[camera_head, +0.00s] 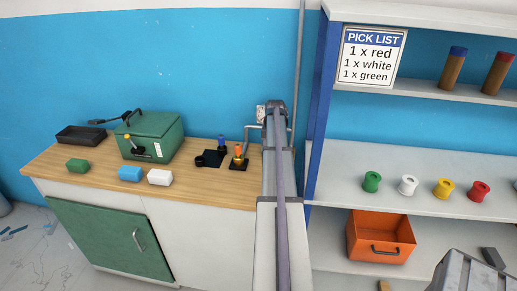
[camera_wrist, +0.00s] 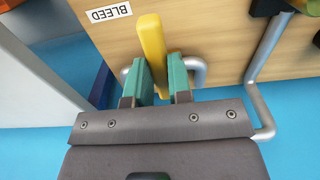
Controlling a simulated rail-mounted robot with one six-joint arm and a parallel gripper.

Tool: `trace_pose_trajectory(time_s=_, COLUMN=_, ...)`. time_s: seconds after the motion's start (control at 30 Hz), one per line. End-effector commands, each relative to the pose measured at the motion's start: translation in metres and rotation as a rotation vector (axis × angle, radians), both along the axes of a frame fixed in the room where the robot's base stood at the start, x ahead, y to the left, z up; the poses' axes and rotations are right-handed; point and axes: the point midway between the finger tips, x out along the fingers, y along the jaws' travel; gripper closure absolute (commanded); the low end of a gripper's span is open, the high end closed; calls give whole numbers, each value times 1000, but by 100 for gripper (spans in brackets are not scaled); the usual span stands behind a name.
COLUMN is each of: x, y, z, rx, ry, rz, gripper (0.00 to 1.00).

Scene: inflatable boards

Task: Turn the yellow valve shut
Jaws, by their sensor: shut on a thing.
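The yellow valve handle (camera_wrist: 151,40) is a flat lever in the wrist view, with its length running up and down the picture between my fingers. My gripper (camera_wrist: 159,74) has teal fingertips, one on each side of the handle, and is shut on it. A bent grey pipe (camera_wrist: 199,70) passes behind the fingers. In the head view I cannot make out the handle or my fingertips; my arm covers that area.
A label reading BLEED (camera_wrist: 108,14) appears upside down on the wooden surface beside the handle. Another grey pipe (camera_wrist: 258,105) runs at right. In the head view, a green case (camera_head: 152,130) and small blocks stand on the wooden counter (camera_head: 200,185). Shelves (camera_head: 420,165) stand at right.

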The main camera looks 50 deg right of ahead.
Motion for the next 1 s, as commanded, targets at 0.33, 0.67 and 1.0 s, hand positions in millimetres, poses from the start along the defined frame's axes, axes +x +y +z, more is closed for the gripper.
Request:
trace_pose_trajectory(time_s=0.33, x=-9, y=-8, z=0, rx=1, ry=0, rz=-50, gripper=100)
trace_pose_trajectory(time_s=0.67, x=-9, y=-8, z=0, rx=1, ry=-1, rz=-49, gripper=70)
trace_pose_trajectory(time_s=1.0, x=-9, y=-8, z=0, rx=0, ry=0, rz=-47, gripper=55)
